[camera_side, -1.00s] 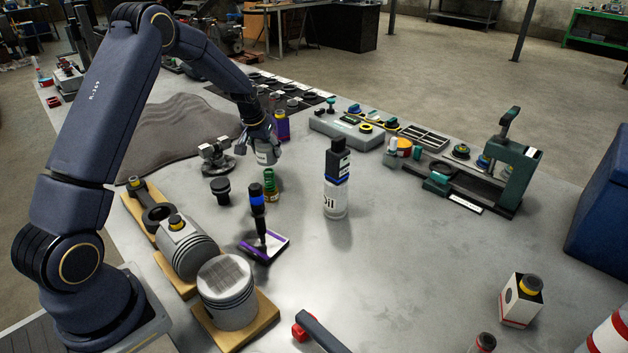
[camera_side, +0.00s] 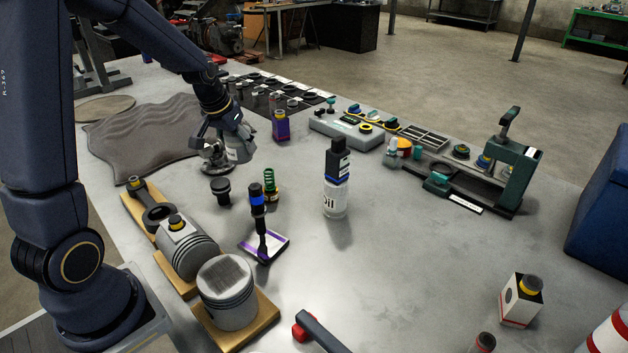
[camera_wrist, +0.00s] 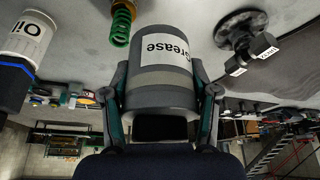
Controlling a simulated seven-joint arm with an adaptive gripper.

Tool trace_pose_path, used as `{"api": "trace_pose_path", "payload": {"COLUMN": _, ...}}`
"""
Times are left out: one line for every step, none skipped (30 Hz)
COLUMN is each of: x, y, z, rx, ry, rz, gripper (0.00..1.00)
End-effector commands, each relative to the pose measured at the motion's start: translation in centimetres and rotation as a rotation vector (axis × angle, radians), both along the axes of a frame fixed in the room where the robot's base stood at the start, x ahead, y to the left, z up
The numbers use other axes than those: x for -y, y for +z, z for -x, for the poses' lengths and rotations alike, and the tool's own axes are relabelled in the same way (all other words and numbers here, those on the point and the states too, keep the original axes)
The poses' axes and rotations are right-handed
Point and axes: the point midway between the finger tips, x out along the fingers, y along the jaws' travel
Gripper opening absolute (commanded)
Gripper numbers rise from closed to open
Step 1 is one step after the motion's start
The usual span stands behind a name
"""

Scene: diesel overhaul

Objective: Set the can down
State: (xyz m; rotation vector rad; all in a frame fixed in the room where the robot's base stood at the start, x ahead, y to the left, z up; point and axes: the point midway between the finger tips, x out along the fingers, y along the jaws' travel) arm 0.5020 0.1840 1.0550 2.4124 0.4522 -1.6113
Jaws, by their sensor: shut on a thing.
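The can is a grey cylinder with a white label reading "Grease" (camera_wrist: 165,50); it also shows in the side view (camera_side: 240,152). My gripper (camera_wrist: 165,92) is shut on it, one finger on each side. In the side view my gripper (camera_side: 230,128) holds the can near the grey table (camera_side: 400,265), beside a small metal fixture. I cannot tell whether the can's base touches the table. Part of the can is hidden by my gripper.
A metal fixture (camera_side: 214,158) stands just left of the can. A green spring (camera_side: 269,182), a black cylindrical part (camera_side: 221,190) and an oil bottle (camera_side: 336,185) stand nearer the camera. A purple container (camera_side: 281,127) is behind.

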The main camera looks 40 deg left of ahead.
Motion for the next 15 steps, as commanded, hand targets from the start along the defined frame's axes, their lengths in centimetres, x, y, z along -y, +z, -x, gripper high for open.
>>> {"api": "trace_pose_path", "payload": {"x": 0.7, "y": 0.0, "z": -0.4, "rx": 0.001, "ry": -0.033, "rz": 0.0, "gripper": 0.17}}
{"api": "trace_pose_path", "payload": {"x": 1.1, "y": 0.0, "z": -0.6, "rx": 0.001, "ry": -0.051, "rz": 0.0, "gripper": 0.17}}
{"api": "trace_pose_path", "payload": {"x": 1.7, "y": 0.1, "z": -0.9, "rx": 0.001, "ry": -0.075, "rz": 0.0, "gripper": 0.17}}
{"api": "trace_pose_path", "payload": {"x": 2.1, "y": 0.1, "z": -1.1, "rx": 0.001, "ry": -0.092, "rz": 0.0, "gripper": 0.17}}
{"api": "trace_pose_path", "payload": {"x": 2.6, "y": 0.1, "z": -1.4, "rx": 0.001, "ry": -0.112, "rz": 0.001, "gripper": 0.17}}
{"api": "trace_pose_path", "payload": {"x": 3.4, "y": 0.1, "z": -1.7, "rx": 0.001, "ry": -0.141, "rz": 0.001, "gripper": 0.17}}
{"api": "trace_pose_path", "payload": {"x": 3.9, "y": 0.1, "z": -2.0, "rx": 0.001, "ry": -0.16, "rz": 0.0, "gripper": 0.17}}
{"api": "trace_pose_path", "payload": {"x": 4.6, "y": 0.1, "z": -2.2, "rx": 0.001, "ry": -0.183, "rz": 0.0, "gripper": 0.17}}
{"api": "trace_pose_path", "payload": {"x": 5.5, "y": 0.1, "z": -2.6, "rx": 0.001, "ry": -0.217, "rz": 0.0, "gripper": 0.17}}
{"api": "trace_pose_path", "payload": {"x": 6.2, "y": 0.1, "z": -2.9, "rx": 0.001, "ry": -0.241, "rz": 0.0, "gripper": 0.17}}
{"api": "trace_pose_path", "payload": {"x": 7.1, "y": 0.1, "z": -3.2, "rx": 0.001, "ry": -0.269, "rz": 0.001, "gripper": 0.17}}
{"api": "trace_pose_path", "payload": {"x": 8.2, "y": 0.1, "z": -3.5, "rx": 0.001, "ry": -0.306, "rz": 0.001, "gripper": 0.17}}
{"api": "trace_pose_path", "payload": {"x": 9.1, "y": 0.1, "z": -3.8, "rx": 0.001, "ry": -0.333, "rz": 0.0, "gripper": 0.17}}
{"api": "trace_pose_path", "payload": {"x": 10.2, "y": 0.1, "z": -4.0, "rx": 0.001, "ry": -0.364, "rz": 0.0, "gripper": 0.17}}
{"api": "trace_pose_path", "payload": {"x": 11.4, "y": 0.1, "z": -4.3, "rx": 0.002, "ry": -0.404, "rz": 0.001, "gripper": 0.17}}
